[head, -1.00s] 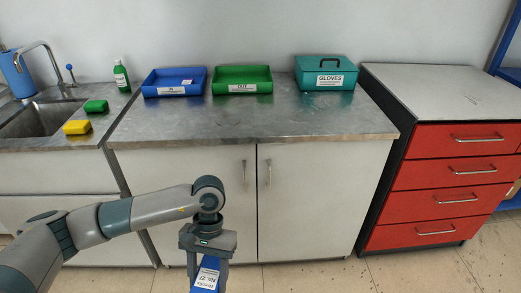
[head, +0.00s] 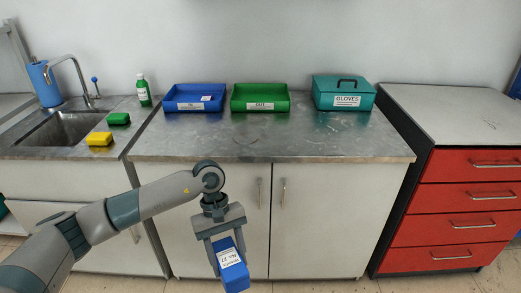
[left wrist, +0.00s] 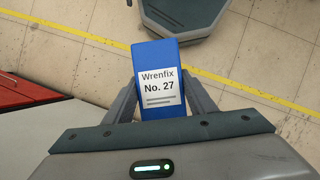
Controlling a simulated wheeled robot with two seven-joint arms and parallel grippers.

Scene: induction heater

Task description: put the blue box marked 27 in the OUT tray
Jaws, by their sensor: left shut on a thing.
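My left gripper (head: 229,254) is shut on the blue box (head: 234,279), holding it in front of the cabinet doors, below the counter top. In the left wrist view the blue box (left wrist: 158,58) sits between the two fingers and its white label reads "Wrenfix No. 27". The green OUT tray (head: 260,98) stands at the back of the steel counter, with a white label on its front; it looks empty. My right gripper is not in view.
A teal GLOVES box (head: 344,93) stands to the right. The steel counter (head: 270,140) is clear in front. A sink (head: 62,128), green bottle (head: 144,91) and sponges (head: 99,139) are left.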

